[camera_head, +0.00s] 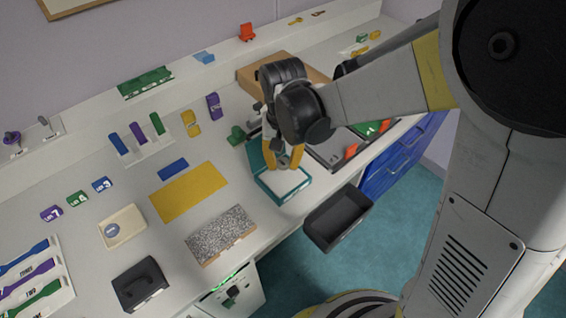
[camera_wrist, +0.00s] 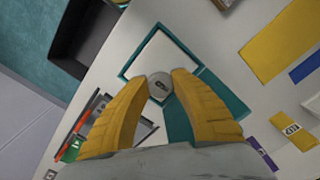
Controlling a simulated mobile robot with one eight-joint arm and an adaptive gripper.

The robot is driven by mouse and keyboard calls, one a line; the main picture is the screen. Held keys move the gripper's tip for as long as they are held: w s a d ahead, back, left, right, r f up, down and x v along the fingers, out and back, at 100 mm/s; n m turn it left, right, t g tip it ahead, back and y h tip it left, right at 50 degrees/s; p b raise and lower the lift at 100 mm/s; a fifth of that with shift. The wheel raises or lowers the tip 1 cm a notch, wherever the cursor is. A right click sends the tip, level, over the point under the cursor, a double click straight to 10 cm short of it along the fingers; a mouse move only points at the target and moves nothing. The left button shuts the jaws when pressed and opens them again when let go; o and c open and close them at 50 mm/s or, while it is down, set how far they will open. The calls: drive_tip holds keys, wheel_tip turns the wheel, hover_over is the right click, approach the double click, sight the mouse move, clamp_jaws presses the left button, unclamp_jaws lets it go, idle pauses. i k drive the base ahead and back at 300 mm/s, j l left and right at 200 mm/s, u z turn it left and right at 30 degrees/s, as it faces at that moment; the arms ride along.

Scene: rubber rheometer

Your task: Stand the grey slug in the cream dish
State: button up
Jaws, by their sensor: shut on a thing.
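My gripper (camera_head: 283,162) points down over an open teal case (camera_head: 262,187) with a white inside. In the wrist view my gripper (camera_wrist: 165,80) has its yellow fingers shut on a grey round slug (camera_wrist: 160,88), whose top face bears a dark mark. The slug is over the white inside of the teal case, which also shows in the wrist view (camera_wrist: 222,87); I cannot tell whether it touches. The cream dish (camera_head: 134,212) is on the bench at the left in the head view, with a round blue-grey spot or disc (camera_head: 111,230) in it.
A yellow mat (camera_head: 190,192) and a speckled grey slab (camera_head: 222,236) lie between the case and the dish. A blue block (camera_head: 173,169) is behind the mat. A black handled block (camera_head: 140,285) is in front of the dish. A dark open bin (camera_head: 338,217) hangs at the bench's front edge.

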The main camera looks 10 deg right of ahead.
sight(132, 221)
drive_tip(key=k+j, duration=0.1)
drive_tip(key=j, duration=0.75)
drive_tip(key=k+j, duration=0.15)
drive_tip(key=j, duration=0.25)
drive_tip(key=j+z, duration=0.1)
drive_tip(key=j, duration=0.35)
drive_tip(key=k, duration=0.05)
